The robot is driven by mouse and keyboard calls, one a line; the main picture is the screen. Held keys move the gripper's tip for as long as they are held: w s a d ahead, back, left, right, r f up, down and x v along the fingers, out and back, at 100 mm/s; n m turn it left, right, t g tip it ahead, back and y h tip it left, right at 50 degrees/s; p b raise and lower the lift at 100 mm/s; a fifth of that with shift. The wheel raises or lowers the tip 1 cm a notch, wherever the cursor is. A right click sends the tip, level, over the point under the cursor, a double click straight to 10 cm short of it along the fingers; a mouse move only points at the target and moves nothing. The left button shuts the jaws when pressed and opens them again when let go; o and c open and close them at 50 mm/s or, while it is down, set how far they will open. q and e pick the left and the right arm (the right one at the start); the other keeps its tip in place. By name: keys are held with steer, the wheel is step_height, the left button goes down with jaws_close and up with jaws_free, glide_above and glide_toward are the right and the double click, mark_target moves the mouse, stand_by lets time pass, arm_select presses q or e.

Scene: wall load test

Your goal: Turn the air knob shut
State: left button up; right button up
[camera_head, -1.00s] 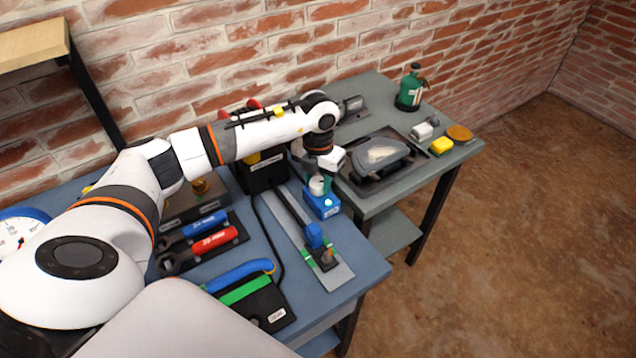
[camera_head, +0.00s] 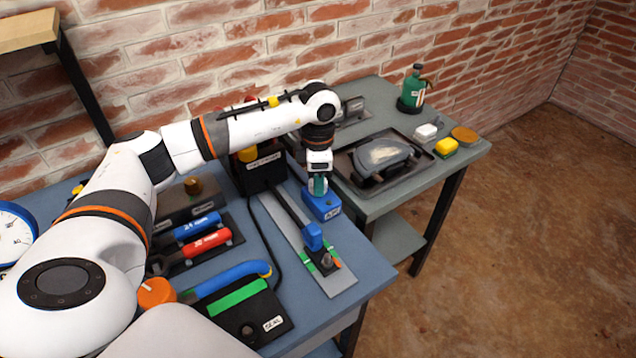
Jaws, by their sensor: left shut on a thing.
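My left gripper (camera_head: 318,187) points down onto the top of this box and is shut on the knob. The fingers hide most of the knob, so its angle cannot be told. My right gripper is out of view.
A metal rail (camera_head: 318,262) with a blue clamp (camera_head: 312,237) lies just in front. An orange knob (camera_head: 156,292) and a round gauge (camera_head: 14,232) show at left. A grey table (camera_head: 400,200) adjoins at right.

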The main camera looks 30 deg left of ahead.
arm_select(q)
steer(key=shift+m+b, duration=0.6)
steer(key=shift+m, duration=1)
steer(key=shift+r, duration=0.1)
steer(key=o, duration=1)
step_height(320, 180, up, 12)
steer(key=shift+f+b, duration=0.1)
steer(key=shift+b, duration=0.25)
